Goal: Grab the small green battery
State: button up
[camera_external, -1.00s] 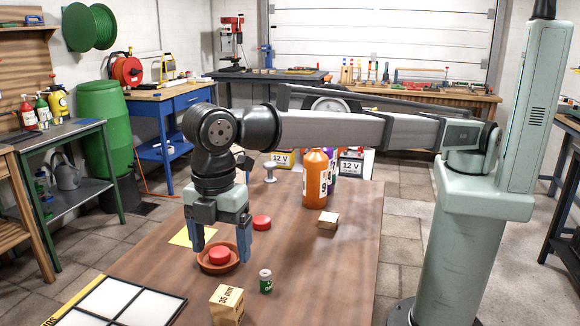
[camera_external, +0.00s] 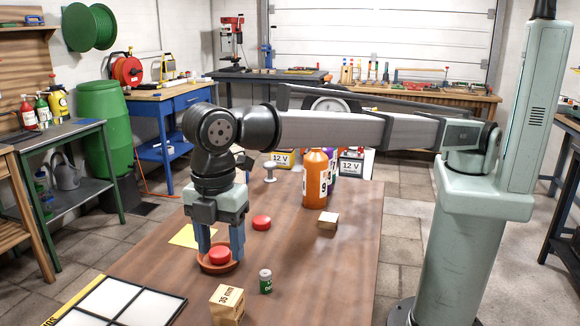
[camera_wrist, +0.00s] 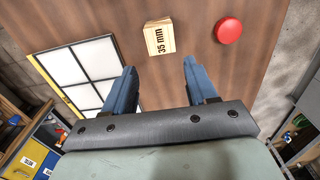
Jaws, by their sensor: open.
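The small green battery (camera_external: 265,281), with a pale top, stands upright on the wooden table (camera_external: 320,265), behind and to the right of the 35 mm block. I cannot make it out in the wrist view.
A wooden 35 mm block (camera_external: 227,304) stands close to the battery and also shows in the wrist view (camera_wrist: 160,38). A white panelled tray (camera_external: 130,304) lies front left.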

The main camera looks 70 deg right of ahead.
jog(key=d, duration=0.5)
jog(key=n, duration=0.4)
send_over(265, 272)
jog(key=f, duration=0.9)
jog(key=shift+w+d+f, duration=0.1)
jog(key=shift+w+f, duration=0.1)
jog(key=shift+w, duration=0.05)
jog(key=shift+s+f, duration=0.15)
jog(key=shift+f, duration=1.15)
jog(key=shift+s+f, duration=0.1)
jog(key=shift+f, duration=1.2)
grip_shut()
jog(key=shift+r, duration=0.15)
